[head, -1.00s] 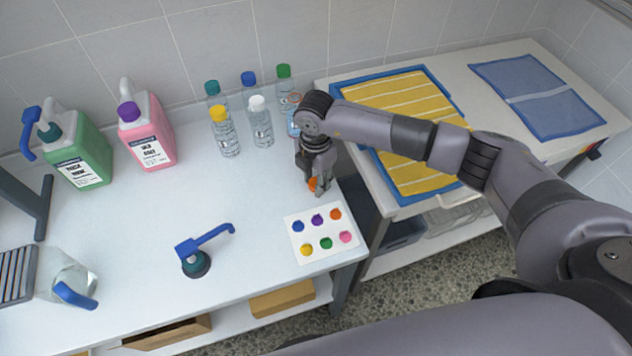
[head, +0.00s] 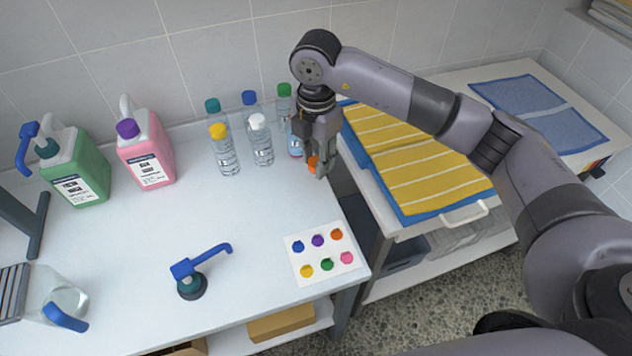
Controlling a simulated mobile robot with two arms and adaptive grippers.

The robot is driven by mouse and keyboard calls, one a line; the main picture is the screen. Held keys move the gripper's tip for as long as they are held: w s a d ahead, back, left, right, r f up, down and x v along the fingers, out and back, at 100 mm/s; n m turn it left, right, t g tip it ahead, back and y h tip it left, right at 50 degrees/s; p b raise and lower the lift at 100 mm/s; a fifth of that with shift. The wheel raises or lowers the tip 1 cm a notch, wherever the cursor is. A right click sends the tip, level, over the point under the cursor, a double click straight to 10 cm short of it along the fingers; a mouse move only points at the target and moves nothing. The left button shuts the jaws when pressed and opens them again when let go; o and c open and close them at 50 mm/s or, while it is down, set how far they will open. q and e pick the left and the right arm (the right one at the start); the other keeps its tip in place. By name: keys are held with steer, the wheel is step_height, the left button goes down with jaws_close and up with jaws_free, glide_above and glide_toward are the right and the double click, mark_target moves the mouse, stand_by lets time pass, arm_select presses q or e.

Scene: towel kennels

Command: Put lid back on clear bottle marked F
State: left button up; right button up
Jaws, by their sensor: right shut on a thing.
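My right gripper (head: 316,169) is shut on an orange lid (head: 313,163) and holds it above the right part of the white table. Clear bottles with caps stand in two rows at the back: yellow (head: 224,155), white (head: 261,145), teal, blue and green. Another clear bottle (head: 294,146) at the right end of the front row stands just left of my gripper, and its top is hidden behind the gripper. The lid looks apart from it. No letter on any bottle can be read. My left gripper is not in view.
A white card (head: 322,268) with coloured dots lies at the table's front right. A blue pump head (head: 192,272) stands mid-table. Green (head: 70,170) and pink (head: 146,150) jugs stand at the left. A tray with a yellow striped towel (head: 425,165) lies on the cart at right.

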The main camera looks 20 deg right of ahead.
steer(key=shift+r, duration=2.75)
